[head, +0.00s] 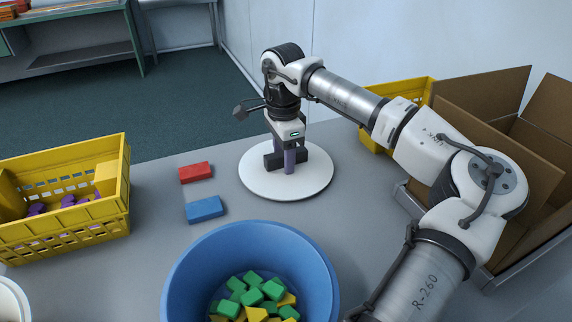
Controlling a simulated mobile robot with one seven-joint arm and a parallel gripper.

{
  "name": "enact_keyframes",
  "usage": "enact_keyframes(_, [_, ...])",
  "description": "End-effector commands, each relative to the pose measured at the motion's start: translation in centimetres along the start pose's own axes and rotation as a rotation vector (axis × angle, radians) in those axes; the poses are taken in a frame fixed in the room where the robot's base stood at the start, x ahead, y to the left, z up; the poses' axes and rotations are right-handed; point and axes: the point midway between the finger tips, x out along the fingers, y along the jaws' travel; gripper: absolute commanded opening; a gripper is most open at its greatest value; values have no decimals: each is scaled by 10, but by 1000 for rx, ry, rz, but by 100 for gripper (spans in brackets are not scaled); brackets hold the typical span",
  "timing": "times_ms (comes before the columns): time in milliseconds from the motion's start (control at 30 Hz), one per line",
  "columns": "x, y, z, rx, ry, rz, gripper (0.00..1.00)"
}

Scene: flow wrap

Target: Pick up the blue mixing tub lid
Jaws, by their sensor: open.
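A round white lid (262,185) lies flat on the grey table, with an upright purple-grey post or handle (290,162) near its middle. No blue lid shows; this white disc is the only lid-like thing in view. The blue mixing tub (185,275) stands open in front of it, with green and yellow blocks inside. My gripper (287,158) points down over the white lid, its dark fingers open around the handle. I cannot tell whether the fingers touch it.
A red block (195,173) and a blue block (205,209) lie left of the lid. A yellow crate (65,235) with purple pieces stands at left. Another yellow crate (408,92) and an open cardboard box (480,115) stand at right, near my arm.

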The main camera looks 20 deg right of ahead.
Motion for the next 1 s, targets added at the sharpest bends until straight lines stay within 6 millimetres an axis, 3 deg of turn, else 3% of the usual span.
enact_keyframes(100, [2, 0, 0, 0, 0, 0, 49])
enact_keyframes(467, [2, 0, 0, 0, 0, 1, 2])
enact_keyframes(767, [0, 0, 0, 0, 0, 0, 0])
enact_keyframes(1000, [-23, 0, 0, 0, 2, -1, 0])
